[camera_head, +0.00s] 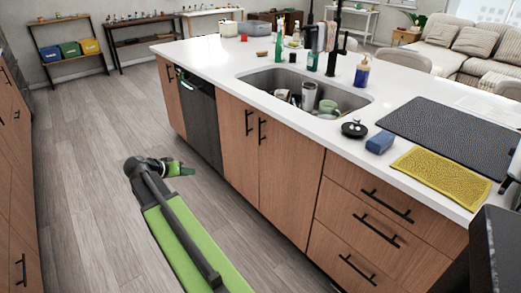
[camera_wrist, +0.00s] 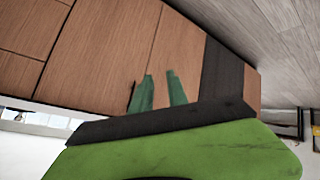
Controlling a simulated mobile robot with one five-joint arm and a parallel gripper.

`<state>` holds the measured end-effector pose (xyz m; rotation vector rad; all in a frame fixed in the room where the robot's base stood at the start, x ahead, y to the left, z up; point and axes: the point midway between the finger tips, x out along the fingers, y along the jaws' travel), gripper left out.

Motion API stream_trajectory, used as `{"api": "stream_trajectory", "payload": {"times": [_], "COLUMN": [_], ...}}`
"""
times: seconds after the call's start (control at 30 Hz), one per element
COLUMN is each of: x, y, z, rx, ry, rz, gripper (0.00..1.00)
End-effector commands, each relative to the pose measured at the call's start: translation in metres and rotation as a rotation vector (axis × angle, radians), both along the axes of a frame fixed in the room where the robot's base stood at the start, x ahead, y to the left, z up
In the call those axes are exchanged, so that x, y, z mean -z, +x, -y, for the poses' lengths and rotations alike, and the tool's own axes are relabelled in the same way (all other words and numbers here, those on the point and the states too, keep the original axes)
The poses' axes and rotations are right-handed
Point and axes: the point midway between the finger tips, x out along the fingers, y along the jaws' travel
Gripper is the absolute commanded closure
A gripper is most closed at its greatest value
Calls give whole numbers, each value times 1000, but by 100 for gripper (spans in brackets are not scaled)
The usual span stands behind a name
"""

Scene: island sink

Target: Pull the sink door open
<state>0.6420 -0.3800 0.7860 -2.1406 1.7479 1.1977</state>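The sink cabinet has two closed wooden doors, a left door (camera_head: 237,150) and a right door (camera_head: 287,175), with black vertical bar handles near their shared seam. The left handle (camera_head: 249,122) and right handle (camera_head: 262,131) both show in the head view. My gripper (camera_head: 188,171) is in front of the dishwasher, low over the floor, left of the sink doors and apart from the handles. In the wrist view its two green fingers (camera_wrist: 160,75) are spread with nothing between them. Wooden fronts (camera_wrist: 180,45) fill the background there. A dark handle-like bar (camera_wrist: 132,97) is partly hidden beside one finger.
A black dishwasher (camera_head: 200,118) is left of the sink doors. Drawers (camera_head: 362,225) with black handles are to the right. The sink (camera_head: 345,97) above holds cups. Wooden cabinets (camera_head: 12,170) line the left edge. The floor (camera_head: 90,180) between is clear.

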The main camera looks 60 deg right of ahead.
Motion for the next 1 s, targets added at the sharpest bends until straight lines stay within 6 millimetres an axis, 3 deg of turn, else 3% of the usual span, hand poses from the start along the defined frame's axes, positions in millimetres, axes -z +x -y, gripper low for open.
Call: {"api": "stream_trajectory", "payload": {"times": [0.03, 0.1, 0.2, 0.3, 0.43, 0.73, 1.0], "x": [34, 33, 25, 15, 4, -3, -2], "y": [0, -9, -23, -35, -43, -46, -54], "z": [56, 118, 185, 227, 252, 270, 335], "rx": [93, 189, 268, 297, 305, 307, 309], "ry": [-115, -278, -473, -606, -689, -705, -704], "rz": [71, 173, 296, 380, 434, 443, 442], "gripper": [80, 80, 80, 80, 80, 80, 80]}}
